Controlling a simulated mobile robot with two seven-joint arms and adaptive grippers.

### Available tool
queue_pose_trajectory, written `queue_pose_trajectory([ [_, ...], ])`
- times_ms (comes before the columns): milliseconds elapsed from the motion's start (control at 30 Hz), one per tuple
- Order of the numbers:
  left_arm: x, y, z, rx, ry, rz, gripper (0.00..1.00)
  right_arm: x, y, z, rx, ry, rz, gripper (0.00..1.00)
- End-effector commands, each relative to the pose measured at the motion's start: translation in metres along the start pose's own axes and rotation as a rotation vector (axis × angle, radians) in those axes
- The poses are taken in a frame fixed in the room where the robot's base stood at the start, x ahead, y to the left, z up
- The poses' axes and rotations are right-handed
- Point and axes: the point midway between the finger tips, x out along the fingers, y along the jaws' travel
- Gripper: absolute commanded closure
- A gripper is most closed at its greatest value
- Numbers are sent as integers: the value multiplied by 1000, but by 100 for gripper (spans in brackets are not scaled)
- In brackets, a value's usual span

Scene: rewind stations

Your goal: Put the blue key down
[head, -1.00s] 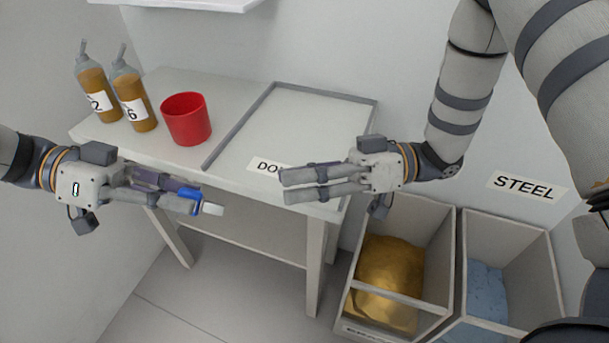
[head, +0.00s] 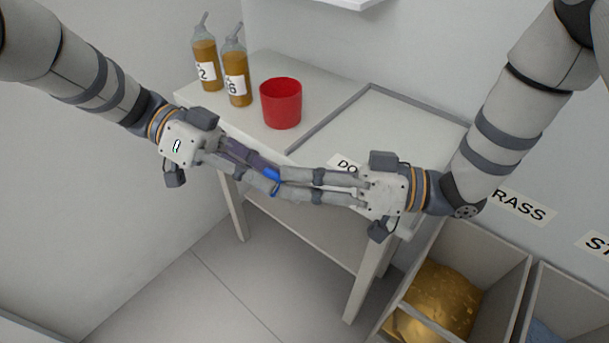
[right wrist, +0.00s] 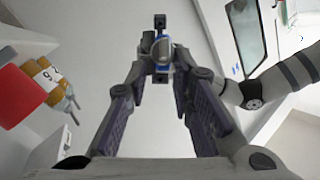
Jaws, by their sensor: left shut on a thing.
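The blue key (head: 272,177) is in the fingers of my left gripper (head: 268,176), in front of the table's near edge. Only a small blue part shows in the head view. My left gripper is shut on it. My right gripper (head: 284,184) faces it from the right, with its fingers apart and their tips at the key's end. In the right wrist view, the key's pale end with a blue band (right wrist: 163,54) lies between the right fingertips. I cannot tell whether they touch it. The tips hide much of the key.
The table (head: 262,67) holds a red cup (head: 281,104), two numbered bottles of brown liquid (head: 206,70) (head: 237,83) and a grey-edged area (head: 400,122) with a partly hidden label (head: 346,164). Bins, one with brass-coloured contents (head: 440,298), stand on the floor at lower right.

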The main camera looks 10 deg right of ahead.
Motion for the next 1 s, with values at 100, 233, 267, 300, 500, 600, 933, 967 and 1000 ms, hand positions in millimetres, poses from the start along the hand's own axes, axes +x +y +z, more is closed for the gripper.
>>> queue_pose_trajectory([
  [100,0,-2,0,0,1,-8,100,2,-4,0,1,1,-15,100],
  [233,0,-2,-1,1,1,-8,72,2,-5,0,1,1,-17,100],
  [267,0,-2,-1,1,1,-8,65,2,-5,0,1,1,-17,100],
  [300,0,-2,-1,1,1,-8,64,2,-5,0,1,1,-17,100],
  [500,0,-2,0,0,1,-7,64,2,-4,0,1,1,-14,100],
  [600,-2,-2,0,0,1,-8,64,2,-4,0,1,1,-13,100],
  [933,-78,-2,0,2,1,-11,64,1,-3,0,1,1,-12,100],
  [967,-85,-2,0,2,1,-11,64,1,-3,0,1,1,-12,100],
  [1000,-94,-2,0,1,-1,-9,64,1,-3,0,1,1,-12,100],
])
